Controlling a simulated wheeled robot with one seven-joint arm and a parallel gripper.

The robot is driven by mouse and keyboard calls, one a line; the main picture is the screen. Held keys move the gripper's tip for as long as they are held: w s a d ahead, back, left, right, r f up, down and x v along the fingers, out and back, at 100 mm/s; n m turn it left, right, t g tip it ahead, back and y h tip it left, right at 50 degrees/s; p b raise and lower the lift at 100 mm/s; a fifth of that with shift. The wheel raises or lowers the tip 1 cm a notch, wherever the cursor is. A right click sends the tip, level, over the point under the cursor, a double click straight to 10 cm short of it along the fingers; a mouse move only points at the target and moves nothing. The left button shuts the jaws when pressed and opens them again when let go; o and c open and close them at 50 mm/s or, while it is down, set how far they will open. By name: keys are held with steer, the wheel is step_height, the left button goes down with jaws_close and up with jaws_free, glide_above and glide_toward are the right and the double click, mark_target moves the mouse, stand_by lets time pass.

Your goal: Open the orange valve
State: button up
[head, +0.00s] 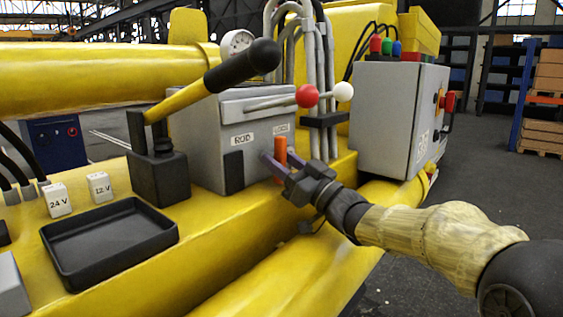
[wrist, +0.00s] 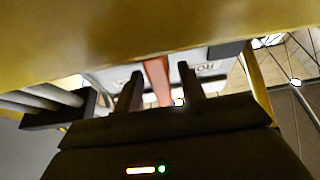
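The orange valve (head: 281,149) is a small upright orange handle on the front of the grey box (head: 210,140), near the label at its right. My gripper (head: 279,162) reaches in from the right, with its fingers on either side of the handle's lower part. In the wrist view the orange valve (wrist: 156,80) stands between the two dark fingers of my gripper (wrist: 160,72). A gap shows between the handle and the right finger; the left finger is very close, and contact cannot be told. The valve's base is hidden.
A grey control cabinet (head: 385,120) stands to the right. A black tray (head: 110,243) lies on the yellow boom at left. Yellow structure (wrist: 140,30) fills the wrist view's top.

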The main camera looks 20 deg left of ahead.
mark_target(285, 137)
step_height(285, 137, up, 10)
steer(key=shift+p, duration=0.75)
steer(key=shift+w+d+f+m+t, duration=0.2)
steer(key=shift+d+f+m+t, duration=0.2)
steer(key=shift+t, duration=0.1)
steer(key=d+f+m+h+p, duration=0.1)
steer(key=d+f+h+p, duration=0.45)
steer(key=d+p, duration=0.65)
steer(key=s+d+n+g+y+p, duration=0.1)
steer(key=s+d+g+p, duration=0.1)
steer(key=s+p, duration=0.5)
steer(key=d+p, duration=0.1)
steer(key=p, duration=0.4)
steer(key=shift+d+f+g, duration=0.2)
steer(key=shift+f+g, duration=0.05)
steer(key=shift+g, duration=0.05)
steer(key=shift+a, duration=0.1)
